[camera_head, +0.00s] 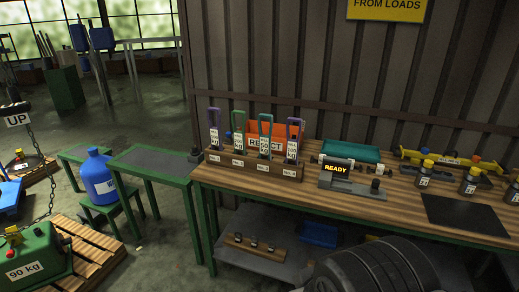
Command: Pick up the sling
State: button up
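Several looped slings with white kg tags stand upright in a wooden rack (245,167) on the workbench. From left to right they are a purple sling (213,123), a green sling (239,122), a teal-green sling (265,125) and another purple sling (294,128). The tag figures are too small to read surely. The rack has small labels along its front. All the slings are seated in the rack. My gripper is not in view.
An orange REJECT bin (281,132) stands close behind the slings. A READY stand (341,173), teal tray (350,152) and dark mat (464,214) lie to the right. A blue bottle (98,179) and green 90 kg weight (30,258) are at left. The wall rises behind the bench.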

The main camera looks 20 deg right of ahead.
aim_at(215, 132)
jog(key=i+u, duration=0.25)
jog(key=i, duration=0.3)
jog(key=i+l+u, duration=0.25)
jog(key=i, duration=0.3)
jog(key=i+l+u, duration=0.25)
jog(key=i, duration=0.25)
jog(key=i+l+u, duration=0.25)
jog(key=i+l, duration=0.15)
jog(key=i, duration=0.1)
